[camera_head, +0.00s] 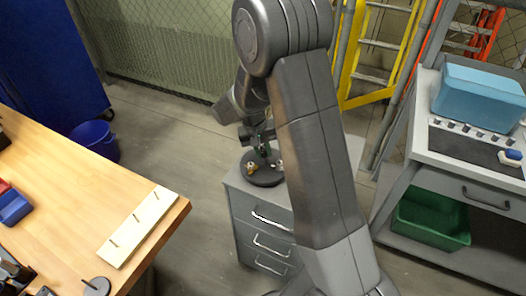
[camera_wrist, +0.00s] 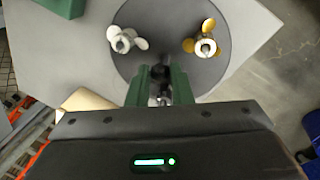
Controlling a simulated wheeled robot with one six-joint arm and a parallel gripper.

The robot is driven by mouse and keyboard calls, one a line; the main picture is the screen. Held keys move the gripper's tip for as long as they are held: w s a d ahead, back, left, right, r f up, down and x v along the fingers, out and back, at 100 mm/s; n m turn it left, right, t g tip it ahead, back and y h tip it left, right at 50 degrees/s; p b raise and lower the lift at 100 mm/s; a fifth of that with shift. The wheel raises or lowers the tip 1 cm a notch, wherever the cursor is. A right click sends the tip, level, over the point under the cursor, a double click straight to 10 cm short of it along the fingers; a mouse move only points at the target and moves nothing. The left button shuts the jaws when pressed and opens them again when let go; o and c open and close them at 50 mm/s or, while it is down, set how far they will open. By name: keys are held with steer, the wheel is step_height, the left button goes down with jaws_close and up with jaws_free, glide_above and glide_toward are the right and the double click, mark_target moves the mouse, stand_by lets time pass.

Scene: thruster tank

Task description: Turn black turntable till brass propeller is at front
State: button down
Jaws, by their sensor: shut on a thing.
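The black turntable (camera_wrist: 166,22) lies on the grey top of a drawer cabinet and also shows in the head view (camera_head: 265,180), partly behind my arm. The brass propeller (camera_wrist: 205,45) stands on the disc's right side in the wrist view; in the head view it (camera_head: 252,169) is at the disc's left. A silver-white propeller (camera_wrist: 122,40) is at the disc's left in the wrist view. My gripper (camera_wrist: 160,88), with green fingers, is over the disc, shut on a small dark part between the fingertips. The fingers hide most of that part. The gripper also shows in the head view (camera_head: 264,149).
A wooden bench (camera_head: 90,190) with a pegged board (camera_head: 130,228) is at the left. A blue bucket (camera_head: 95,140) stands on the floor. At the right is a grey cart with a light-blue bin (camera_head: 480,97) and a green crate (camera_head: 430,220). Floor between bench and cabinet is clear.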

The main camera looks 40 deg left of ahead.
stand_by(0.6)
steer(key=c, duration=1.3)
jaws_free()
steer(key=shift+r, duration=0.1)
step_height(320, 180, up, 13)
steer(key=s+a, duration=0.1)
steer(key=s, duration=0.1)
steer(key=shift+a+r, duration=0.2)
steer(key=shift+a, duration=0.2)
steer(key=shift+f, duration=0.1)
steer(key=f, duration=0.4)
steer(key=w+d+f, duration=0.1)
steer(key=f, duration=0.4)
steer(key=w+f, duration=0.1)
steer(key=f, duration=0.3)
steer(key=shift+d+f, duration=0.25)
steer(key=shift+d, duration=0.15)
steer(key=shift+r, duration=0.15)
